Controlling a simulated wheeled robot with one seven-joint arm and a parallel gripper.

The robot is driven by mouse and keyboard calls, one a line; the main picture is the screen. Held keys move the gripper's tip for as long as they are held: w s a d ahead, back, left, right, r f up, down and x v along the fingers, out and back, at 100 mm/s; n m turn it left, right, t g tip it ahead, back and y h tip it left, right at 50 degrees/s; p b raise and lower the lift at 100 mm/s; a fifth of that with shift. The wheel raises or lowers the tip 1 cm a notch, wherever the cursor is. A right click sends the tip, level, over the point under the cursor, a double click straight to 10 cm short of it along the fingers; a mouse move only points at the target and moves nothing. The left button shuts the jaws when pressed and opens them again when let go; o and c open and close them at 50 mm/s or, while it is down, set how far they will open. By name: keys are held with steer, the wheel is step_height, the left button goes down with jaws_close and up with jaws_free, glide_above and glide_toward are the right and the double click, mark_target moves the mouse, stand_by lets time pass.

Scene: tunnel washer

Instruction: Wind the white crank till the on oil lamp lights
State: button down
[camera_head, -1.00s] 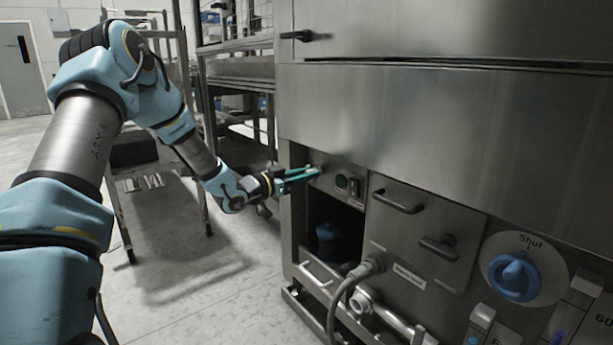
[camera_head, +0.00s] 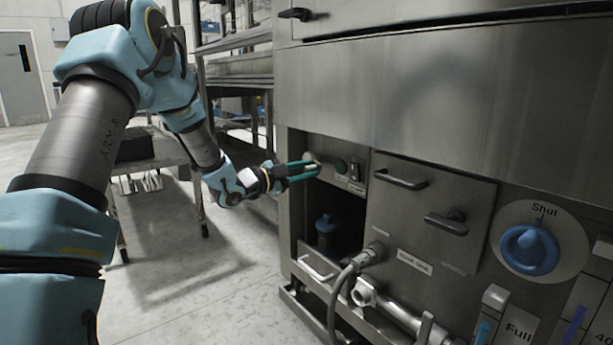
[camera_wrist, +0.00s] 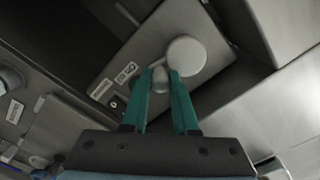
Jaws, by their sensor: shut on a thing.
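The white crank shows in the wrist view as a pale round disc (camera_wrist: 186,55) with a small knob (camera_wrist: 160,76) beside it. My gripper (camera_wrist: 160,80) has its green fingers closed on either side of that knob. In the head view my gripper (camera_head: 316,169) reaches the left end of the small control panel, where its fingers hide most of the crank. A dark green round lamp (camera_head: 341,166) sits on the panel just right of the fingertips. It does not look clearly lit. Its label is too small to read.
A switch (camera_head: 354,171) is right of the lamp. Below is an open recess with a dark blue-topped container (camera_head: 326,226). A grey hose (camera_head: 345,290), a door handle (camera_head: 400,180) and a blue dial (camera_head: 530,248) marked "Shut" are nearby. A metal cart stands at left.

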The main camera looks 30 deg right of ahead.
steer(key=shift+f+m+b, duration=0.3)
steer(key=shift+m, duration=0.2)
steer(key=c, duration=0.7)
jaws_free()
steer(key=shift+r, duration=0.1)
steer(key=shift+a, duration=0.1)
steer(key=a+p, duration=0.1)
steer(key=a, duration=0.2)
steer(key=s+a, duration=0.1)
steer(key=a, duration=0.3)
steer(key=s+a+p, duration=0.1)
steer(key=a, duration=0.2)
steer(key=shift+a+p, duration=0.25)
steer(key=shift+p, duration=0.1)
